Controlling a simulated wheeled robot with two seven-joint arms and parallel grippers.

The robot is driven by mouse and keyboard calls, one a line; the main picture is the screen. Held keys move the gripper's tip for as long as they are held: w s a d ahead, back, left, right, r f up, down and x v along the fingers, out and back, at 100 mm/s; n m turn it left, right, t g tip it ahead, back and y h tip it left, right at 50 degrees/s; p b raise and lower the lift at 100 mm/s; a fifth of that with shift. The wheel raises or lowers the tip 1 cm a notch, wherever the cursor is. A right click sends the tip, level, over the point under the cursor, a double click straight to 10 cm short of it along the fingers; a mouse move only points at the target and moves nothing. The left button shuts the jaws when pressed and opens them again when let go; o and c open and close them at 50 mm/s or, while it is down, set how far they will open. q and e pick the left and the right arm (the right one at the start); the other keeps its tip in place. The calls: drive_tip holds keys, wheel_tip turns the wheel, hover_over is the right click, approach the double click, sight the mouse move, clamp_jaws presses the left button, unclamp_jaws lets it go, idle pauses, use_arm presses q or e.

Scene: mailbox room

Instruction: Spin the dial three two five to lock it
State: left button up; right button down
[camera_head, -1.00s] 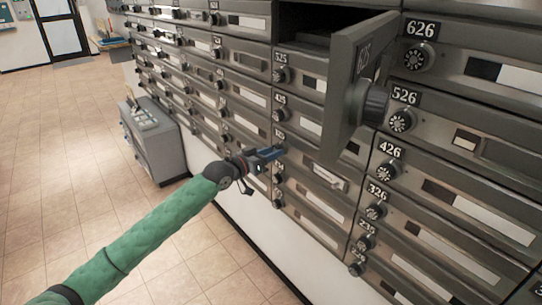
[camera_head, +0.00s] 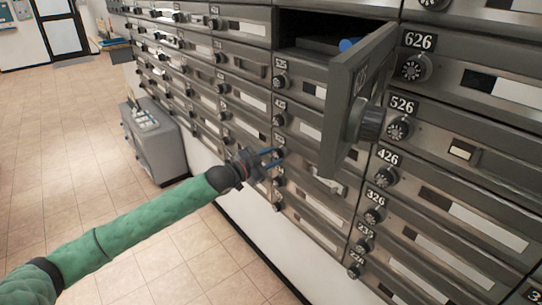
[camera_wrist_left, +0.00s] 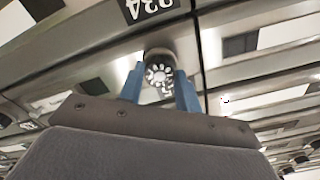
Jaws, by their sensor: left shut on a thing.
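The dial (camera_head: 280,152) sits on the box front under a label that appears to read 325, in the column below the open door. My left gripper (camera_head: 273,158) reaches it from the left. In the left wrist view, the round dark dial (camera_wrist_left: 160,77) with white markings sits between my two blue fingers (camera_wrist_left: 160,92), one on each side, and the gripper is shut on it. The number plate (camera_wrist_left: 148,8) beside it is upside down and cut off, so I cannot read it surely. My right gripper is not in view.
An upper box door (camera_head: 350,110) with its own dial (camera_head: 367,122) stands open, jutting out right of my gripper. A blue thing (camera_head: 348,44) shows partly behind it. A grey cabinet (camera_head: 153,145) stands by the wall at left. The tiled floor is clear.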

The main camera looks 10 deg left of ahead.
use_arm(q)
drive_tip(key=shift+f+m, duration=0.1)
drive_tip(key=shift+m, duration=0.2)
drive_tip(key=o, duration=1)
drive_tip(key=shift+a, duration=0.1)
drive_tip(key=v, duration=0.7)
drive_tip(key=shift+s+a, duration=0.15)
drive_tip(key=shift+s, duration=0.15)
